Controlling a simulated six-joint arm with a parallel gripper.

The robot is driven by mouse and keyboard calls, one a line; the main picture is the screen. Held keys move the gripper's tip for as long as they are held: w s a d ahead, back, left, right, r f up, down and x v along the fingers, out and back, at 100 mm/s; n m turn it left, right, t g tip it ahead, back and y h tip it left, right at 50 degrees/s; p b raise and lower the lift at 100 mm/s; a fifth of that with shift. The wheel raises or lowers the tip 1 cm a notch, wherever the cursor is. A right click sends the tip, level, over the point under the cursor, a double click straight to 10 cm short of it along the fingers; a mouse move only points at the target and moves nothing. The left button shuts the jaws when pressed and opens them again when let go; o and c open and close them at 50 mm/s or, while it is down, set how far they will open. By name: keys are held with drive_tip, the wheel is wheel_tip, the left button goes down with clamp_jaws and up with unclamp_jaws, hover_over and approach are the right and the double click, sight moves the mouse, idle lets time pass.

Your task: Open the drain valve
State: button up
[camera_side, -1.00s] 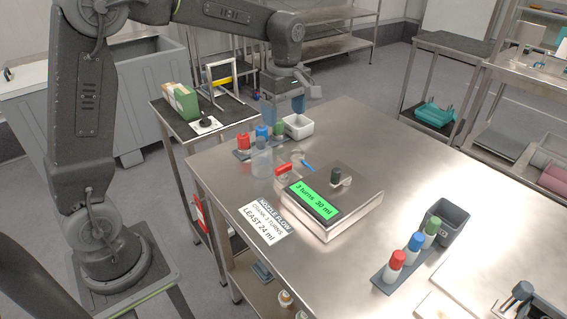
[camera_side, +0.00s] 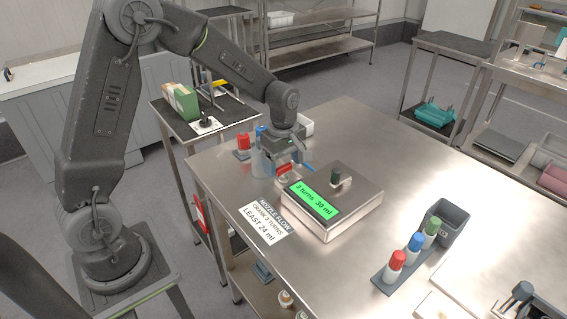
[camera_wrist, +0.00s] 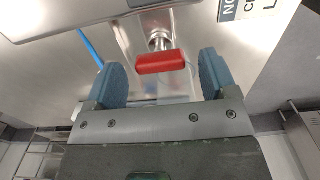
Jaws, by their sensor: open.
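The drain valve's red handle (camera_wrist: 160,62) sits on a short metal stem at the side of a steel box (camera_side: 345,215). In the side view the handle (camera_side: 284,169) shows just below my gripper. My gripper (camera_wrist: 162,72) is open. In the wrist view its two blue-grey fingers stand apart on the left and right of the handle, with gaps on both sides. I cannot tell whether the handle lies fully between the fingertips in depth. In the side view my gripper (camera_side: 277,158) partly hides a clear beaker and the valve.
The box has a green display (camera_side: 314,199) reading "3 turns 30 ml" and a dark knob (camera_side: 336,175) on top. A blue tube (camera_wrist: 90,47) runs beside the valve. Capped bottles (camera_side: 243,142) stand behind my gripper. A bottle rack (camera_side: 388,278) sits at the front right.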

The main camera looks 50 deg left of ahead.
drive_tip(key=shift+f, duration=0.3)
drive_tip(key=c, duration=0.9)
drive_tip(key=shift+c, duration=0.2)
